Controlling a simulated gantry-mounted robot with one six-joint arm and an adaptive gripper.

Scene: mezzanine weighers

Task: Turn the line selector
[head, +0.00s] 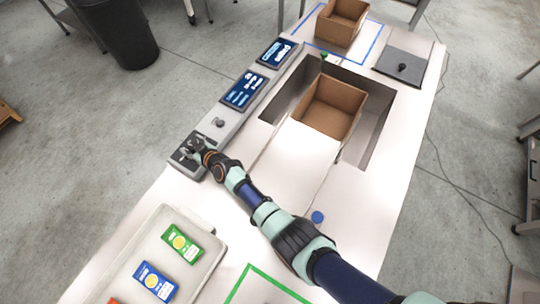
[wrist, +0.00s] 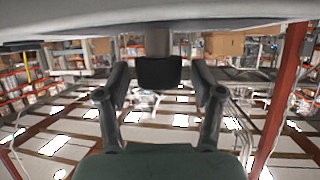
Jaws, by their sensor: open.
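My gripper (head: 195,149) is at the near end of the grey control console (head: 228,112), over a dark panel (head: 183,158). In the wrist view my gripper (wrist: 160,85) is open, with one finger on each side of a dark block on a grey stem (wrist: 158,71), likely the selector's handle. Gaps show between the block and both fingers. In the head view my gripper mostly hides this part, so its setting cannot be read. A small round grey knob (head: 218,122) sits farther up the console.
Two lit screens (head: 243,91) (head: 277,52) are on the console. A cardboard box (head: 329,105) stands in the table recess; another box (head: 341,22) is behind. A tray (head: 128,250) with coloured packets is at front left. A dark plate (head: 402,66) is at back right.

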